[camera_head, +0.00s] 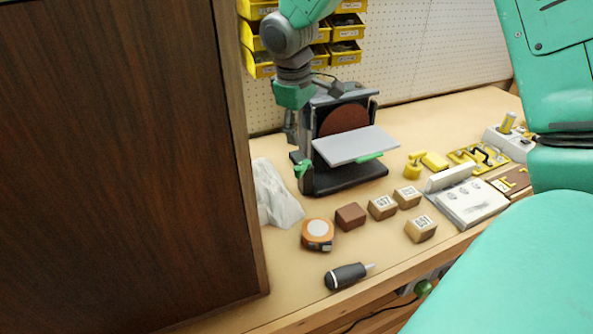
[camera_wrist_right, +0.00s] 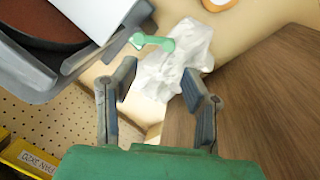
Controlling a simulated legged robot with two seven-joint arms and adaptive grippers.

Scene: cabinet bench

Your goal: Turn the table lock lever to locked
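A disc sander (camera_head: 345,175) stands at the back of the bench, with a brown disc and a flat grey tilted table (camera_head: 355,145). A small green lever (camera_head: 302,170) sits at the sander's left side. In the right wrist view the lever (camera_wrist_right: 153,42) shows beyond my fingers, near the table's edge. Another green part (camera_head: 369,157) shows under the table's front edge. My right gripper (camera_head: 291,127) points down at the sander's left, above the lever. In the wrist view my right gripper (camera_wrist_right: 160,90) is open and empty, apart from the lever. My left gripper is out of view.
A dark wooden cabinet (camera_head: 130,150) fills the left. A crumpled clear bag (camera_head: 275,195) lies between it and the sander. A tape measure (camera_head: 317,233), several blocks (camera_head: 382,207) and a screwdriver (camera_head: 346,276) lie in front. Yellow bins (camera_head: 346,28) hang behind.

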